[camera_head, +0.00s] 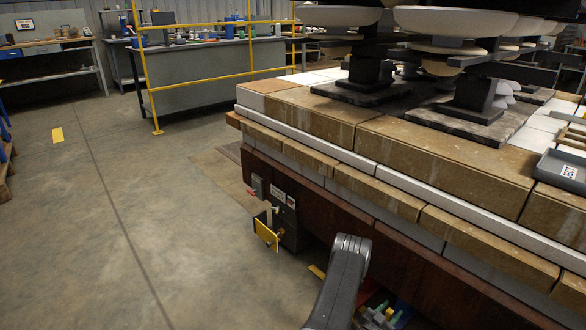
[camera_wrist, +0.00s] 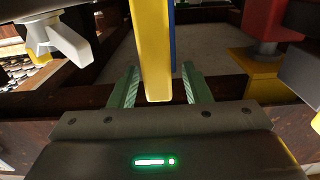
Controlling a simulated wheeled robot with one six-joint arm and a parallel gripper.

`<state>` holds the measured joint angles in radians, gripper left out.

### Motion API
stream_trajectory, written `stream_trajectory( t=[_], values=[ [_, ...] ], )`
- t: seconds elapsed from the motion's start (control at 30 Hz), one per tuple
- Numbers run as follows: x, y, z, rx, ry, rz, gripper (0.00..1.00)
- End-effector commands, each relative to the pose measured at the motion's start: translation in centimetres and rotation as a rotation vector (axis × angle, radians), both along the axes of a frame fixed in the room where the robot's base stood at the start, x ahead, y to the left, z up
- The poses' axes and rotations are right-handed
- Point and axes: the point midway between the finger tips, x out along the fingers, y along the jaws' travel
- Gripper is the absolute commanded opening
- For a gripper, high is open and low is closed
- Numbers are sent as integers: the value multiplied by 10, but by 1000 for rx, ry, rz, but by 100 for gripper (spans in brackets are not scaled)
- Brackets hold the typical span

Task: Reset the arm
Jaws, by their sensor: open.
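My gripper (camera_wrist: 159,78) is open in the wrist view, with two green ridged fingers spread apart. A yellow bar (camera_wrist: 155,50) with a blue strip behind it comes down from the top of that view and ends between the fingers. A gap shows on each side of it; I cannot tell its depth relative to the fingertips. In the head view my dark grey arm link stands low in front of the platform (camera_head: 420,262), and my gripper is not clearly seen there. The insulator stacks (camera_head: 490,90) stand upright on the platform, their tops cut off.
A control box (camera_head: 287,222) with a yellow plate (camera_head: 266,234) juts from the platform's side. In the wrist view a red block (camera_wrist: 270,20) and a light grey fitting (camera_wrist: 55,38) flank the fingers. Open floor (camera_head: 100,210) lies left, before a yellow railing (camera_head: 145,70) and workbench (camera_head: 210,75).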

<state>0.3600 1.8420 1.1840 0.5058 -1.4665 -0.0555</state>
Motion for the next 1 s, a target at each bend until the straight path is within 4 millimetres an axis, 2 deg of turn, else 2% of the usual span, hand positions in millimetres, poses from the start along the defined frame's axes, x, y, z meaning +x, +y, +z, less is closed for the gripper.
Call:
stream_trajectory(
  t=[0.2, 0.57, 0.67, 0.83, 0.9, 1.0],
  values=[
    [-9, 9, 1, -1, -1, -2, 44],
    [-9, 9, 1, -1, -2, -2, 44],
    [-5, 5, 2, -2, -4, -3, 44],
    [10, -14, 3, -3, -5, -4, 44],
    [-2, 3, 4, 0, 3, 2, 44],
    [-16, 19, 4, -1, 2, 2, 44]
  ],
)
